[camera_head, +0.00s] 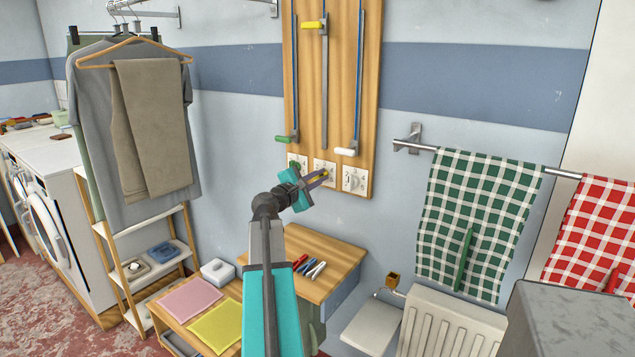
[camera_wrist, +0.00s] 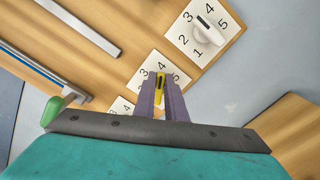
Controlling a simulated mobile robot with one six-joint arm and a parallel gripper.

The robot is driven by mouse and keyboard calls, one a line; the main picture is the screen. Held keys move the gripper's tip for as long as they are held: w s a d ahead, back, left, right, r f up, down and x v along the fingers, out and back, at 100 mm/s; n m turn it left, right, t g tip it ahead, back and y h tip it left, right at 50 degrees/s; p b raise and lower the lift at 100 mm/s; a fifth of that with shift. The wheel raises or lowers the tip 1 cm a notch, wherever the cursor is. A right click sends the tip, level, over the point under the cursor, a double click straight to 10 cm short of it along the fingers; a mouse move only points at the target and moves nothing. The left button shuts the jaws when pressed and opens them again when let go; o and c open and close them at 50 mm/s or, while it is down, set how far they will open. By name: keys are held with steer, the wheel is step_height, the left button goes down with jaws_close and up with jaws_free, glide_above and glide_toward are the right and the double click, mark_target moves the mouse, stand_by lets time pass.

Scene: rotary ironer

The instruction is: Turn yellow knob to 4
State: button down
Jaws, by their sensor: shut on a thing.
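The yellow knob (camera_wrist: 160,80) sits on a white numbered dial plate (camera_wrist: 147,68) on the wooden board. In the wrist view its upper end lies close under the 4, with the 3 to the left and the 5 to the right. Its exact pointing is hard to tell because the fingers cover part of the dial. My gripper (camera_wrist: 160,92) is shut on the knob, one finger on each side. In the head view my gripper (camera_head: 321,177) reaches the middle of three dials, and the yellow knob (camera_head: 325,173) shows only slightly.
A white knob (camera_wrist: 207,33) on its own dial is to the right; a green knob (camera_head: 293,165) is to the left. Above are sliders with green (camera_head: 285,139), yellow (camera_head: 313,25) and white (camera_head: 345,152) handles. A wooden table (camera_head: 335,262) with pens stands below.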

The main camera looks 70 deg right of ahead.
steer(key=shift+w+d+r, duration=0.15)
steer(key=shift+d+r, duration=0.05)
steer(key=shift+r, duration=0.1)
steer(key=c, duration=1.8)
jaws_free()
steer(key=shift+f, duration=0.4)
steer(key=shift+a+f, duration=0.15)
steer(key=shift+f, duration=0.05)
steer(key=b+v, duration=0.1)
steer(key=v, duration=1.3)
steer(key=shift+r, duration=0.35)
